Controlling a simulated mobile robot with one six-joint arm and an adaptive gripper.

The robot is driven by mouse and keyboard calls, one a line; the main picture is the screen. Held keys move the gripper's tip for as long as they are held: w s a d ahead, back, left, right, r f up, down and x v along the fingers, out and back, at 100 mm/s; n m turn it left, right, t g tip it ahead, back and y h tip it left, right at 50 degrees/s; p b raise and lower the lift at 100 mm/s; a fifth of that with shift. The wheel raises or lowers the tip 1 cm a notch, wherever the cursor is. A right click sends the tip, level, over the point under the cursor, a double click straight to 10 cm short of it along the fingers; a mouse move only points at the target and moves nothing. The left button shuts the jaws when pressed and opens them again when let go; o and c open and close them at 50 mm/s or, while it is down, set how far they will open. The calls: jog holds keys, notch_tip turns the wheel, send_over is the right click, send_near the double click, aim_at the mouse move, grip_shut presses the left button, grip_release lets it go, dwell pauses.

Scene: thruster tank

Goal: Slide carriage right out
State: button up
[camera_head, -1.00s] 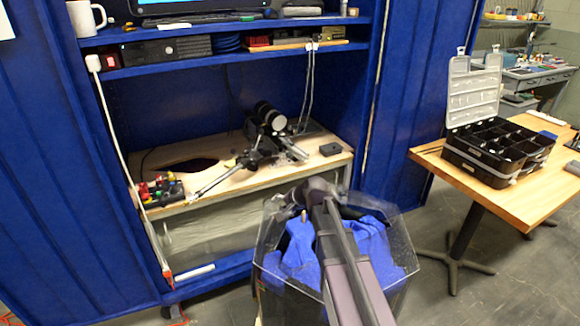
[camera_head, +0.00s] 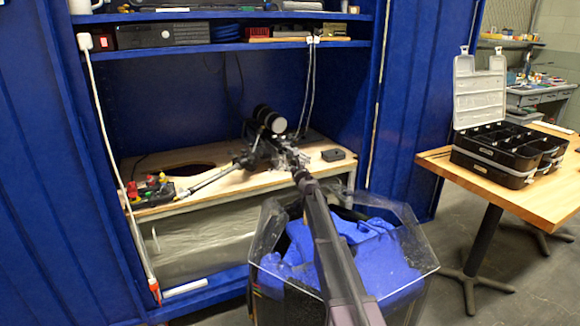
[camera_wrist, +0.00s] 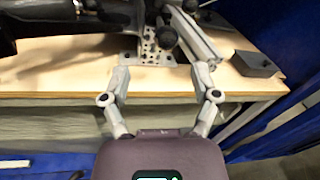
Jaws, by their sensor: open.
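A dark cylindrical device (camera_head: 268,119) with metal bars stands on the wooden bench top (camera_head: 215,183) inside the blue cabinet. My gripper (camera_head: 284,158) reaches over the bench front edge beside this device. In the wrist view my gripper (camera_wrist: 161,68) is open, its two grey fingers apart with nothing between them. Beyond the fingertips are a perforated metal plate (camera_wrist: 152,52), a round black knob (camera_wrist: 166,37) and a slanted silver bar (camera_wrist: 192,36). I cannot tell which part is the carriage, or whether a finger touches anything.
A small dark box (camera_wrist: 256,64) sits right of the silver bar. Coloured parts (camera_head: 150,190) lie at the bench's left. A shelf (camera_head: 200,50) hangs above. A clear bin with blue cloth (camera_head: 375,250) stands below my arm. A toolbox (camera_head: 505,150) sits on the right table.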

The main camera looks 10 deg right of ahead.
aim_at(290, 158)
jog(key=shift+w+d+f+m, duration=0.2)
jog(key=shift+w+d+m, duration=0.15)
jog(key=shift+m, duration=0.25)
jog(key=shift+w+a, duration=0.1)
jog(key=shift+w, duration=0.05)
jog(key=shift+w+a, duration=0.25)
jog(key=shift+w, duration=1.55)
jog(key=shift+w+a, duration=0.2)
jog(key=shift+w, duration=1.6)
jog(key=shift+s, duration=0.1)
grip_shut()
